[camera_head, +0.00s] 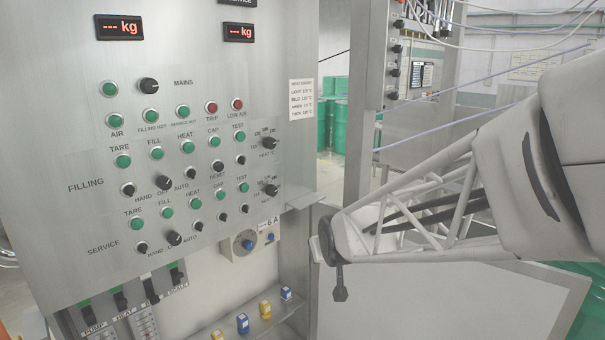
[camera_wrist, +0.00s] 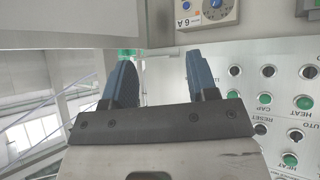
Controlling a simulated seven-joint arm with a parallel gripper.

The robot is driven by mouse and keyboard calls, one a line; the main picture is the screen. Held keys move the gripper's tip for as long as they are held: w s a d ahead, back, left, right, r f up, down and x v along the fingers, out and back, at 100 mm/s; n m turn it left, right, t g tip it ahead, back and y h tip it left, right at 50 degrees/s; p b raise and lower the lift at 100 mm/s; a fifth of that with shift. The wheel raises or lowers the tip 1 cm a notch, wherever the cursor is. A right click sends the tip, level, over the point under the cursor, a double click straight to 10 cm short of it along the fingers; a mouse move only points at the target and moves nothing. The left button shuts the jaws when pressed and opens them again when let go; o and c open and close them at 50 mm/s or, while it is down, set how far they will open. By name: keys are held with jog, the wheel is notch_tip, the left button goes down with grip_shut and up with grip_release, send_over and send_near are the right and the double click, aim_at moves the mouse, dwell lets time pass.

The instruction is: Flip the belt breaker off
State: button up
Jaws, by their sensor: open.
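A row of breakers (camera_head: 150,291) with black levers and green marks sits at the lower left of the steel panel in the head view. Labels below read PUMP and HEAT; the others are too small to read, so I cannot tell which is the belt breaker. In the wrist view my gripper (camera_wrist: 157,57) has its two blue fingers apart, with nothing between them. It is away from the breakers, on the right side of the panel. The breaker row is not clearly seen in the wrist view.
The control panel (camera_head: 75,160) carries many green lamps and black knobs. A beige 6 A dial box (camera_head: 250,243) is below it and also shows in the wrist view (camera_wrist: 208,12). Small yellow and blue blocks stand on a ledge (camera_head: 262,325). Green drums (camera_head: 334,125) stand behind.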

jog(key=s+d+m+g, duration=0.1)
jog(key=s+d, duration=0.3)
jog(key=s, duration=0.6)
jog(key=s+d+r+m+g+h, duration=0.1)
jog(key=s+d+g, duration=0.2)
jog(key=s, duration=0.7)
jog(key=s+d+m+g+h, duration=0.1)
jog(key=s+d+m+g, duration=0.1)
jog(key=s+d, duration=0.4)
jog(key=s+g, duration=0.1)
jog(key=s, duration=0.3)
jog(key=shift+r, duration=0.4)
